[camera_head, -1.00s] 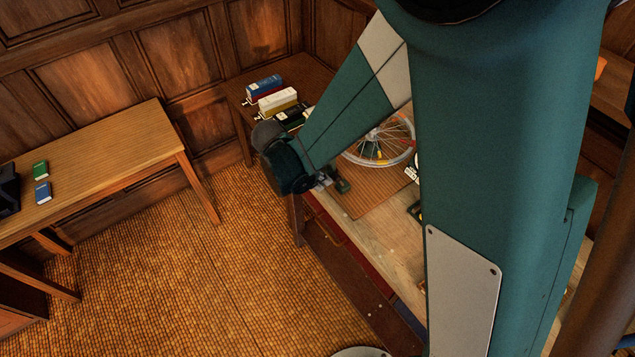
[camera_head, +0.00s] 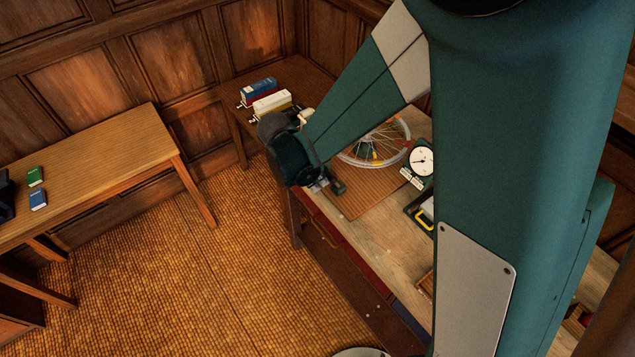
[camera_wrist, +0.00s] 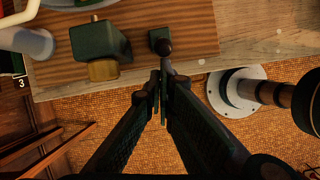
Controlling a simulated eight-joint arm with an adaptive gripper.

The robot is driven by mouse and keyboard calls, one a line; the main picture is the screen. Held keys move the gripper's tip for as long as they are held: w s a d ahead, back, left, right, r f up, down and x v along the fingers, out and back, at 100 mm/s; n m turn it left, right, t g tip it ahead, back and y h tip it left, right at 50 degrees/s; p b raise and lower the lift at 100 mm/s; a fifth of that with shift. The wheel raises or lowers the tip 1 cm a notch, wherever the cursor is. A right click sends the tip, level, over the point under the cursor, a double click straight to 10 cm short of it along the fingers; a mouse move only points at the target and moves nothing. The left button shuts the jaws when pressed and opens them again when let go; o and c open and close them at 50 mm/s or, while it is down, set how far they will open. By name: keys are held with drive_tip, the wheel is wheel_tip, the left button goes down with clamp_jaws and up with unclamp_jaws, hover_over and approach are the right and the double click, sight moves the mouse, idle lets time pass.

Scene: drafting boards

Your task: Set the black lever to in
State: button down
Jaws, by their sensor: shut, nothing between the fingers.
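The black lever shows in the wrist view as a dark round knob (camera_wrist: 163,47) with a short grey rod, beside a small dark green block on the wooden board (camera_wrist: 195,28). A larger dark green block with a brass cylinder (camera_wrist: 100,43) sits to its left. My gripper (camera_wrist: 161,80) is shut and empty, its fingertips just below the knob in the picture, close to the rod. I cannot tell whether they touch. In the head view, dark green hardware (camera_head: 338,187) shows at the board's near corner beside my wrist; the lever is too small to make out there.
A spoked wheel (camera_head: 392,150) lies on the bench behind my arm. A dial gauge (camera_head: 421,160) and a yellow-handled item (camera_head: 424,218) stand to its right. The floor (camera_head: 180,270) left of the bench is clear.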

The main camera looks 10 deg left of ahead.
drive_tip(key=shift+w+d+r+g+y, duration=0.15)
drive_tip(key=shift+g+y, duration=0.15)
drive_tip(key=shift+g, duration=0.1)
drive_tip(key=shift+g+y, duration=0.8)
drive_tip(key=shift+w+d+r+b, duration=0.5)
drive_tip(key=shift+w+d+r, duration=0.15)
drive_tip(key=shift+w+d, duration=0.2)
drive_tip(key=shift+w+d+r+b, duration=0.45)
drive_tip(key=shift+w+d+r, duration=0.15)
drive_tip(key=shift+w+d, duration=0.25)
drive_tip(key=shift+w+d+r+b, duration=0.25)
drive_tip(key=shift+w+d+b, duration=0.4)
drive_tip(key=shift+w+d, duration=0.45)
